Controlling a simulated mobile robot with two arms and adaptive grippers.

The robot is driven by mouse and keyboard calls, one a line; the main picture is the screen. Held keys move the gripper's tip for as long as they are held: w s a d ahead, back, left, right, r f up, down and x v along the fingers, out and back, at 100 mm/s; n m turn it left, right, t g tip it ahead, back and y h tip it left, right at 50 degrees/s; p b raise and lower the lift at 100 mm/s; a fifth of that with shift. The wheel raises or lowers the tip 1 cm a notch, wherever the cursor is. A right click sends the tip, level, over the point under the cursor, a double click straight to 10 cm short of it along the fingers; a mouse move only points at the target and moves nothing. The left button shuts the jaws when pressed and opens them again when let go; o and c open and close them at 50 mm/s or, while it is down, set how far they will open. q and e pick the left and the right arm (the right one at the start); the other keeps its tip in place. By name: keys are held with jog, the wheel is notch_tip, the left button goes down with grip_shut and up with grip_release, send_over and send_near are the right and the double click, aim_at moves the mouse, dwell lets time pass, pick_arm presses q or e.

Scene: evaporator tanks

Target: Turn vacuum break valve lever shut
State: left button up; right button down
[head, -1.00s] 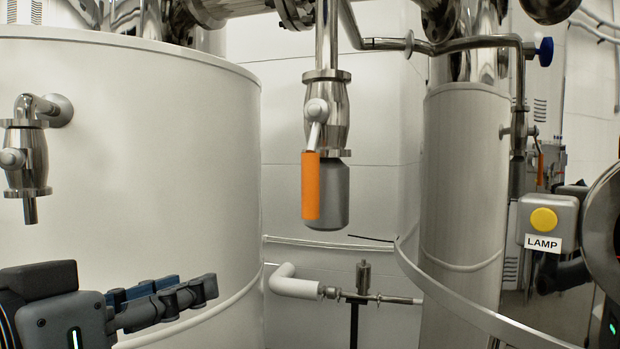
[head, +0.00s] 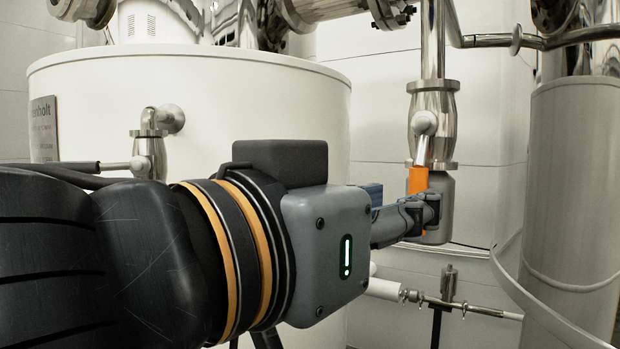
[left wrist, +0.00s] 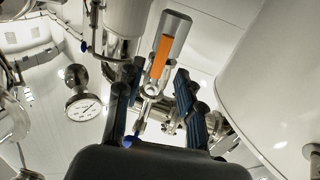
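The vacuum break valve is a steel valve body (head: 433,110) on a vertical pipe, with a grey cylinder below it. Its lever has an orange handle (head: 418,180) that hangs almost straight down in front of the cylinder. My left gripper (head: 425,212) is at the handle's lower part and hides some of it. In the left wrist view the two blue-padded fingers (left wrist: 157,85) stand apart. The orange handle (left wrist: 160,58) shows in line with the gap between them. I see no finger closed on it. My right gripper is out of view.
A large white tank (head: 300,75) stands behind my left arm, with a small steel valve (head: 150,150) on its side. A steel column (head: 575,180) with a curved rail stands at the right. A thin pipe (head: 470,308) runs below the gripper. A dial gauge (left wrist: 84,108) shows in the left wrist view.

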aim_at(421, 175)
pick_arm(q)
jog(key=p+x, duration=0.1)
jog(key=x, duration=0.4)
jog(key=shift+w+d, duration=0.25)
jog(key=shift+d, duration=0.05)
grip_shut()
